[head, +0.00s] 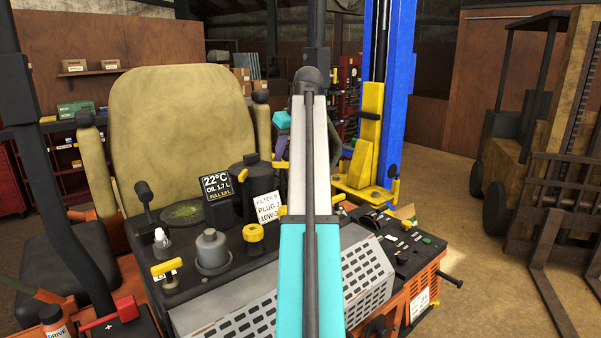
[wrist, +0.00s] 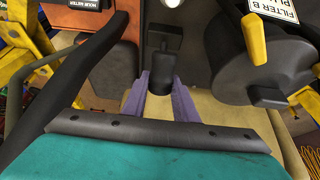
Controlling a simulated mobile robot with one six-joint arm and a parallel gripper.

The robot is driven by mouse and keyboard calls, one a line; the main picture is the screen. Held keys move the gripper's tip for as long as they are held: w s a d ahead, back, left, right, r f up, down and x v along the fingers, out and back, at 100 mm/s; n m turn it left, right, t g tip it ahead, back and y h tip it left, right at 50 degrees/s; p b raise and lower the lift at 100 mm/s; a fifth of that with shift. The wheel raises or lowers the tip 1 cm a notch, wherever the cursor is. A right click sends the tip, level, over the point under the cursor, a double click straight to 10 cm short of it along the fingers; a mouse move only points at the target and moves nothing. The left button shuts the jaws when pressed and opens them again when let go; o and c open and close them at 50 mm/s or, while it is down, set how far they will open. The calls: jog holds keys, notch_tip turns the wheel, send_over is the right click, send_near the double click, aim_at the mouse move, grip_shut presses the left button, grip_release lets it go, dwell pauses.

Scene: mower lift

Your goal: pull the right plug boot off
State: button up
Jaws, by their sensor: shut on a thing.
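My gripper (wrist: 160,84) shows its two purple fingers in the wrist view, closed on either side of a dark, rounded boot (wrist: 160,80). The boot sits just below a dark block with a narrow stem. I cannot tell from this view whether the boot is still seated on a plug. In the head view, my arm runs up the middle, and a purple part of my gripper (head: 283,142) shows just left of it, near the black canister. The boot is hidden there.
The tan seat (head: 180,125) is left, the blue lift post (head: 401,80) behind.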

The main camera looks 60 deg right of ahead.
jog(key=shift+w, duration=0.15)
jog(key=shift+w+d+f, duration=0.2)
jog(key=shift+w, duration=0.35)
jog(key=shift+w+d+f, duration=0.15)
jog(key=shift+w+d, duration=0.05)
jog(key=shift+w, duration=0.3)
jog(key=o, duration=0.7)
jog(key=shift+o, duration=0.2)
jog(key=shift+r, duration=0.1)
notch_tip(320, 180, up, 7)
dwell(0.4)
jog(key=shift+s, duration=0.15)
dwell(0.4)
